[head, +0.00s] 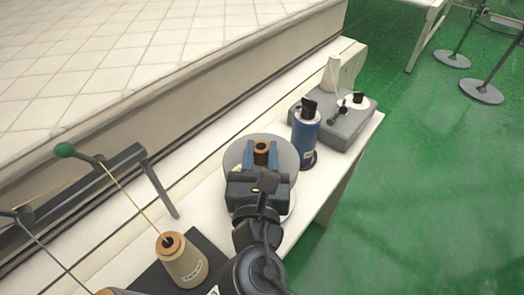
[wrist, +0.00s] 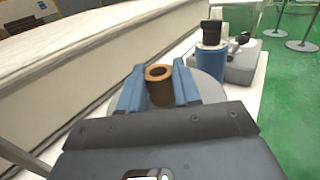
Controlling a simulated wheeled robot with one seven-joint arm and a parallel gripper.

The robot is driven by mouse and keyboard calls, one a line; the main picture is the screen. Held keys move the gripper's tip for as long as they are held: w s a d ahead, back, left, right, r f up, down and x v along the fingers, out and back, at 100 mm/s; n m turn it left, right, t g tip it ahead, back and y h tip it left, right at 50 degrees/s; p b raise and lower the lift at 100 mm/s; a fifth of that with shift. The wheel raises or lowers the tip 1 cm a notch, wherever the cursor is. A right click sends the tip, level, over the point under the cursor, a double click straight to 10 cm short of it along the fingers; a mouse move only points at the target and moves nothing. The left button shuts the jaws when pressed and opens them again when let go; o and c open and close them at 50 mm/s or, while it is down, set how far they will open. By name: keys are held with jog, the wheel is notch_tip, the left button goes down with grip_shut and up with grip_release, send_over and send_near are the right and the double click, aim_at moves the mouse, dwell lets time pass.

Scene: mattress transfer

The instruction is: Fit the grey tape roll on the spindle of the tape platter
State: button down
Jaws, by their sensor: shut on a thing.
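My gripper (head: 261,158) has its blue fingers shut on a brown tube-shaped core (wrist: 159,86) with an open hole on top. Around and below this core is a wide, flat grey disc (head: 284,147), which I take to be the grey tape roll; it also shows in the wrist view (wrist: 211,88). A pale edge shows under the disc at its lower right, perhaps the tape platter. The spindle is hidden. I cannot tell whether the roll is touching what lies below it. My gripper and wrist cover the disc's near side.
A blue spool (head: 306,137) with a black top stands close to the disc's right. Behind it is a grey machine (head: 345,122). A cream thread cone (head: 184,264) and a green-knobbed rod stand at the lower left. The mattress (head: 120,55) lies beyond the narrow white bench.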

aim_at(264, 166)
jog(key=shift+d+f+b, duration=0.2)
jog(key=shift+f+b, duration=0.45)
jog(key=shift+f, duration=0.5)
jog(key=shift+d+f+b, duration=0.15)
jog(key=shift+f+b, duration=0.45)
jog(key=shift+f, duration=0.5)
jog(key=c, duration=1.1)
grip_release()
jog(key=o, duration=0.4)
jog(key=shift+a+r, duration=0.15)
jog(key=shift+s+a+b, duration=0.15)
jog(key=shift+s+b, duration=0.45)
jog(key=shift+s, duration=3.3)
